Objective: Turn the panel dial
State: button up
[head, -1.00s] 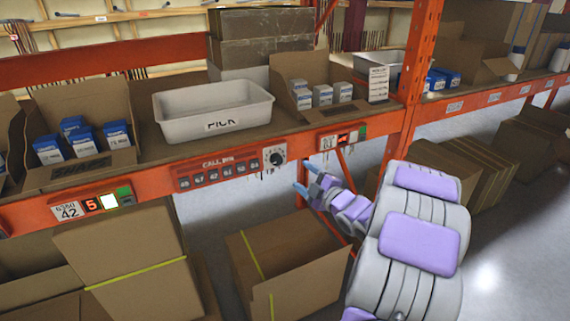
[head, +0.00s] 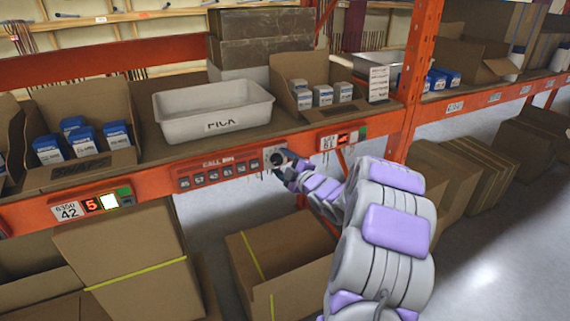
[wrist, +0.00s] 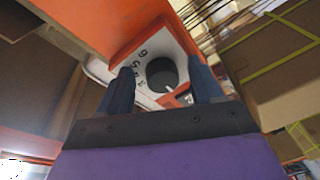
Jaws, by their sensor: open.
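The panel dial (head: 277,158) is a dark round knob on a light square plate, at the right end of the red call panel (head: 218,169) on the orange shelf beam. In the wrist view the dial (wrist: 162,74) shows dark on its white numbered plate (wrist: 136,52). My gripper (head: 283,157) is at the dial, its fingers partly hiding it in the head view. In the wrist view my gripper (wrist: 164,82) is open, one finger on each side of the knob. I cannot tell whether the fingers touch it.
A white pick bin (head: 213,108) stands on the shelf above the panel. A small label display (head: 341,139) is on the beam to the right, near the orange upright (head: 416,75). An open cardboard box (head: 285,265) lies below.

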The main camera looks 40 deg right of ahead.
jog(key=shift+a+r, duration=0.2)
jog(key=shift+a, duration=0.75)
jog(key=shift+c, duration=1.3)
jog(key=shift+a, duration=0.15)
jog(key=shift+c, duration=0.9)
jog(key=shift+s+d+f, duration=0.1)
jog(key=shift+d+f, duration=0.05)
jog(key=shift+d, duration=0.55)
jog(key=c, duration=0.6)
jog(key=shift+a, duration=0.1)
